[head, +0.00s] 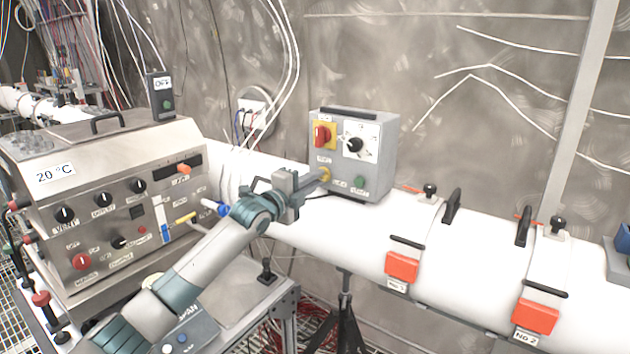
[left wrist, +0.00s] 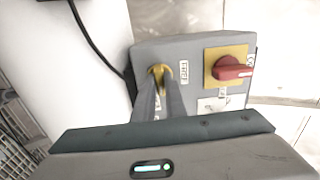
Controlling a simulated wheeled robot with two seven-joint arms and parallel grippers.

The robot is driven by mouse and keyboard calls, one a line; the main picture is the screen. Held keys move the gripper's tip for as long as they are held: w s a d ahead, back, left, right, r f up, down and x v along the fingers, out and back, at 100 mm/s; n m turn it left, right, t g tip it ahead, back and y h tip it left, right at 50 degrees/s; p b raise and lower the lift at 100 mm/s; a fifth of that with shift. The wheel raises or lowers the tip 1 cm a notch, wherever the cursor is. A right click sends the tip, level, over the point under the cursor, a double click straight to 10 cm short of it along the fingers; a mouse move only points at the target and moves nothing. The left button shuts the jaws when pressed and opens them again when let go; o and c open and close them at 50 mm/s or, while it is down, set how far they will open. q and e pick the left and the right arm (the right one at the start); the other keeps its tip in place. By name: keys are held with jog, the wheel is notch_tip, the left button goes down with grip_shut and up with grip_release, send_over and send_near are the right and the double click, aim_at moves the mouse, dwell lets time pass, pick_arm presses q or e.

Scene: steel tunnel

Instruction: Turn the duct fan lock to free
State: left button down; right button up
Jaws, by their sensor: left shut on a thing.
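The grey duct fan control box (head: 385,150) stands on the white duct. Its yellow lock (head: 326,172) is low on the left of the front face; the lock also shows in the left wrist view (left wrist: 154,72). My left gripper (head: 318,178) reaches it from the left. In the left wrist view its two fingers (left wrist: 170,88) are shut on the lock, hiding most of it. A label reading FREE (left wrist: 184,70) is beside the lock. Which way the lock is turned cannot be told. My right gripper is not in view.
The box also carries a red switch on a yellow plate (head: 322,134), a black dial (head: 355,144) and a green button (head: 360,182). A steel instrument cabinet (head: 110,190) stands left. The white duct (head: 455,260) runs right with red-latched clamps (head: 401,266).

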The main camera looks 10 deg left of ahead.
pick_arm(q)
jog(key=shift+f+n+p, duration=0.1)
jog(key=shift+n+p, duration=0.65)
jog(key=shift+n, duration=8.25)
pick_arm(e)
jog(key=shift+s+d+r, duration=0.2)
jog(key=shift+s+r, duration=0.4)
pick_arm(q)
jog(key=c, duration=1.8)
grip_release()
jog(key=shift+s+a, duration=0.1)
jog(key=shift+s, duration=0.05)
